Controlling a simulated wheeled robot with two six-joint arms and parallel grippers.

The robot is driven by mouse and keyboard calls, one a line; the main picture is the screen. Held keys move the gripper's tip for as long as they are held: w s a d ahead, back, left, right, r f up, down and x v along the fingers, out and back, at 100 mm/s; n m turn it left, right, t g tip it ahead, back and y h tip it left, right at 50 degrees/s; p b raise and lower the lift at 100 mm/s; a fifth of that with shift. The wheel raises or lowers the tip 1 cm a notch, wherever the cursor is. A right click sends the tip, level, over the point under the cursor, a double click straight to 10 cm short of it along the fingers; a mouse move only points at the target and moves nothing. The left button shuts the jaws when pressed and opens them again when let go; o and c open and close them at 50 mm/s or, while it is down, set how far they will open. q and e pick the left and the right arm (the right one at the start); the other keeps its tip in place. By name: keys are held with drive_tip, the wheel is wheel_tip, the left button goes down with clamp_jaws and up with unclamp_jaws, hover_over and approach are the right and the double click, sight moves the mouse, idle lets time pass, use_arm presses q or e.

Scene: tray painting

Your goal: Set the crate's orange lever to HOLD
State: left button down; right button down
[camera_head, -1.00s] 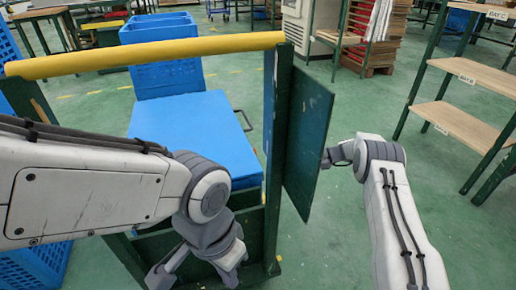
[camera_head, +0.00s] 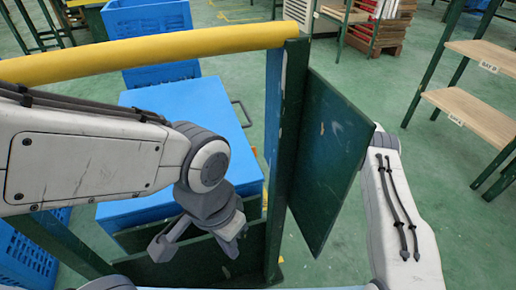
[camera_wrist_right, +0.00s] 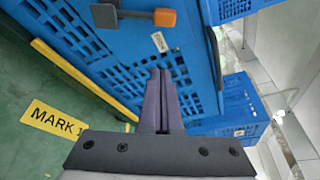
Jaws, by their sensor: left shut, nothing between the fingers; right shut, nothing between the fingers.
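The blue crate (camera_wrist_right: 110,50) fills much of the right wrist view. Its lever has an orange knob (camera_wrist_right: 165,17) at the end of a dark bar, near the top of that view. A small white label (camera_wrist_right: 160,42) is on the crate just below the knob; I cannot read it. My right gripper (camera_wrist_right: 159,73) is shut and empty, its tips in front of the crate's slatted side, below and apart from the knob. In the head view the green panel hides it. My left gripper (camera_head: 197,243) is shut and empty, pointing down before the cart.
The cart has a yellow bar (camera_head: 150,62) across its top and a green upright panel (camera_head: 328,165) on its right. More blue crates (camera_head: 150,25) stand behind. Wooden shelves (camera_head: 470,110) are at the right. In the wrist view, a MARK 1 floor sign (camera_wrist_right: 55,118) lies left.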

drive_tip(key=shift+a, duration=0.1)
drive_tip(key=s+a+b, duration=0.3)
drive_tip(key=a+b, duration=0.1)
drive_tip(key=a, duration=0.4)
drive_tip(key=shift+s+a+r+b, duration=0.2)
drive_tip(key=shift+s+a+b, duration=0.1)
drive_tip(key=shift+b, duration=0.05)
drive_tip(key=shift+s, duration=0.1)
idle(0.4)
